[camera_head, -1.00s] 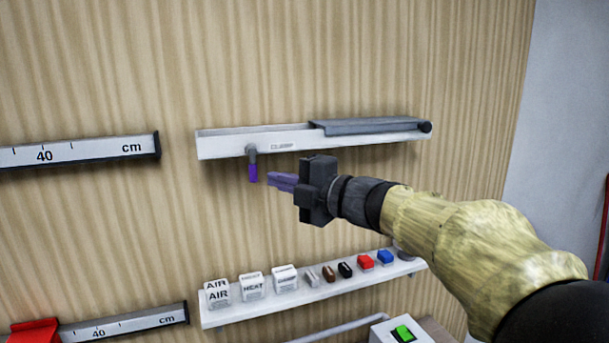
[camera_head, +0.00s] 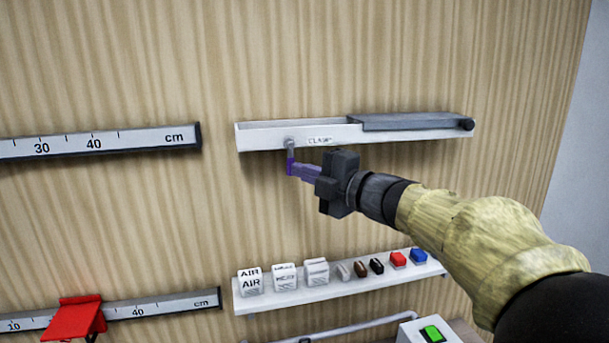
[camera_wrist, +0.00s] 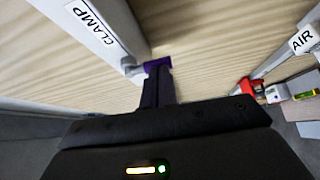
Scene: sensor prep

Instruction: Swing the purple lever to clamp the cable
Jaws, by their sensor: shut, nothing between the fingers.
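The purple lever (camera_head: 290,164) hangs down from a grey pivot at the front of the white tray (camera_head: 262,138) labelled CLAMP. My gripper (camera_head: 297,169) is shut and empty, and its purple fingers reach in from the right. Their tips are at the lever's lower end and appear to touch it. In the wrist view the lever (camera_wrist: 158,63) lies right at the fingertips (camera_wrist: 154,80), below the CLAMP label. I cannot make out a cable in the tray.
A grey lid (camera_head: 410,122) covers the tray's right part. Below is a white shelf (camera_head: 335,293) with labelled blocks and small coloured pieces. Rulers (camera_head: 100,142) are mounted at left, the lower one with a red slider (camera_head: 75,318). The wall between tray and shelf is clear.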

